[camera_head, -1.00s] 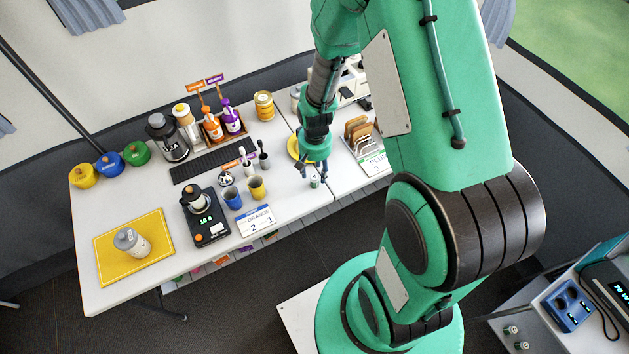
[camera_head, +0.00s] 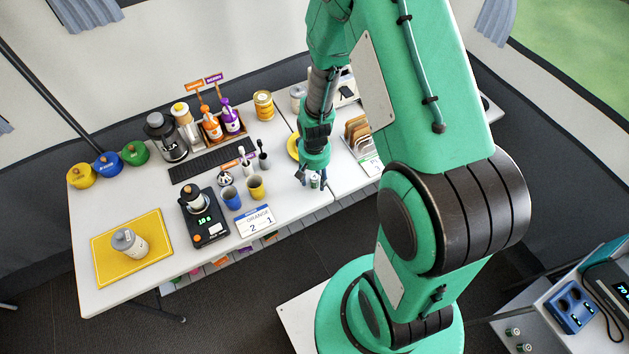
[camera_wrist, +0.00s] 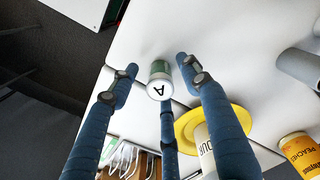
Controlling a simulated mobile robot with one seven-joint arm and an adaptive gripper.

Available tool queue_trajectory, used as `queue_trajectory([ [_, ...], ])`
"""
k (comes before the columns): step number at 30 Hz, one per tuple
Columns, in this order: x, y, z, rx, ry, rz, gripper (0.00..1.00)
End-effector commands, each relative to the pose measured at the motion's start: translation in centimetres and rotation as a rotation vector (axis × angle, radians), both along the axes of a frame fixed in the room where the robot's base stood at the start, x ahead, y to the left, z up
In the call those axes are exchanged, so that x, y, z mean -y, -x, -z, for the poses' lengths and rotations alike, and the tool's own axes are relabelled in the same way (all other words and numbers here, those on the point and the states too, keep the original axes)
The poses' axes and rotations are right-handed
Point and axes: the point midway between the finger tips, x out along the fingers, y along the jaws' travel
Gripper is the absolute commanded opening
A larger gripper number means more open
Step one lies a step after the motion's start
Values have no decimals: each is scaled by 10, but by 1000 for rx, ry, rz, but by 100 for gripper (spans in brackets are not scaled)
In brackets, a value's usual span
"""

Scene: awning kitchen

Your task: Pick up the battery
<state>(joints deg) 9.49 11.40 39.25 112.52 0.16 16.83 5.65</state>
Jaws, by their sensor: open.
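The battery (camera_wrist: 160,82) is a small upright cylinder with a green body and a white top marked "A" in the wrist view. It stands on the white table (camera_wrist: 150,35). In the head view the battery (camera_head: 315,181) shows near the table's front edge, partly behind my fingers. My gripper (camera_wrist: 156,68) is open, with blue fingers spread on both sides of the battery and a third finger beyond it. They seem not to touch it. In the head view my gripper (camera_head: 311,177) is right at the battery.
A yellow plate (camera_head: 293,147) lies close behind my gripper. Other small cylinders (camera_head: 510,330) stand on the cart at lower right.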

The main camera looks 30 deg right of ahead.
Motion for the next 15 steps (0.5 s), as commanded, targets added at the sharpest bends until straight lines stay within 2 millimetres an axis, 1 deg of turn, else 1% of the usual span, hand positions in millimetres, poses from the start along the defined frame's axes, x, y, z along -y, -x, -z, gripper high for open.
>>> queue_trajectory([
  [7,0,0,0,0,0,0,47],
  [8,0,0,0,0,0,0,45],
  [9,0,0,0,0,0,0,37],
  [11,0,0,0,0,0,0,25],
  [12,0,0,0,0,0,0,17],
  [15,0,0,0,0,0,0,0],
])
